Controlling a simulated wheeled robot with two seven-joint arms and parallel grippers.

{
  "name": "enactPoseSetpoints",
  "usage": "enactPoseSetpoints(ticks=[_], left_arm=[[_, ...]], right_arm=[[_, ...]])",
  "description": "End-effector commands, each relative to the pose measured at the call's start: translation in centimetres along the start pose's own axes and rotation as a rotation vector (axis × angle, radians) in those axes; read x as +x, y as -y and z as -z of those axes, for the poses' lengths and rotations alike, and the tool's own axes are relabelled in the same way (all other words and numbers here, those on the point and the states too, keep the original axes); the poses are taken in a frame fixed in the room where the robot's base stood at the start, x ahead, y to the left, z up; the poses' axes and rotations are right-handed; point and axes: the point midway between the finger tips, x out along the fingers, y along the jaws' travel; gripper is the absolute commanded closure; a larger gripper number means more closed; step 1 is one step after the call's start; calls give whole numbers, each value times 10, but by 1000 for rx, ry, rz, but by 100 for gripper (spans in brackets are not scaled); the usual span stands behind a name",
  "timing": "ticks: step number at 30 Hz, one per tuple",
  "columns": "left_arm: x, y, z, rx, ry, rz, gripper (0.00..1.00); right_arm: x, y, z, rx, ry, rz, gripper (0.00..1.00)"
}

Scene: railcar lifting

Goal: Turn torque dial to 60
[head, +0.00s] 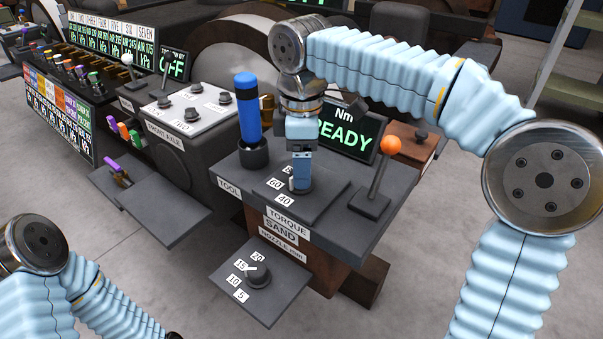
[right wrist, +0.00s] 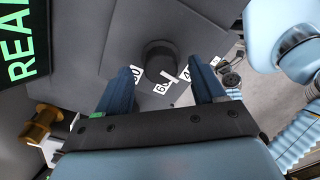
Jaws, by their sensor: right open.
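The torque dial (right wrist: 160,55) is a dark round knob in the right wrist view, with a white pointer mark. The pointer lies between the 60 label (right wrist: 161,88) and the 40 label (right wrist: 185,74). In the head view the 60 label (head: 275,183) is clear, but my gripper hides most of the knob. My right gripper (head: 301,186) points down over the dial plate (head: 322,200). It is open, its fingers on either side of the knob; I cannot tell whether they touch it. My left arm shows at lower left, its gripper out of view.
A blue-handled tool (head: 247,115) stands in a holder left of the dial. An orange-knobbed lever (head: 390,147) stands to the right. The READY display (head: 350,137) is behind. A sand dial (head: 258,274) sits on a lower plate in front.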

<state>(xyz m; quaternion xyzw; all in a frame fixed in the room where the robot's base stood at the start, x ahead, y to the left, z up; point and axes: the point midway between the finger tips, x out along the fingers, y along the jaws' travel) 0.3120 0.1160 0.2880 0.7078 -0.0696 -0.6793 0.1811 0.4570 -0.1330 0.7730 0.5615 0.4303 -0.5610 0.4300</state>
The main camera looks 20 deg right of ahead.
Motion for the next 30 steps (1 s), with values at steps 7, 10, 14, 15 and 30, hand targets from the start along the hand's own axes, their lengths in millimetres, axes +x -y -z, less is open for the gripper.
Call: enactPoseSetpoints(ticks=[7,10,14,15,30], left_arm=[[3,2,1,-2,-3,2,57],[3,2,1,-2,-3,2,57],[3,2,1,-2,-3,2,57],[3,2,1,-1,-3,2,57],[2,2,1,-1,-2,1,57]], right_arm=[[17,0,0,0,1,1,31],[18,0,0,0,0,0,31],[17,0,0,0,0,0,31],[17,0,0,0,0,0,37],[17,0,0,9,0,1,87]])
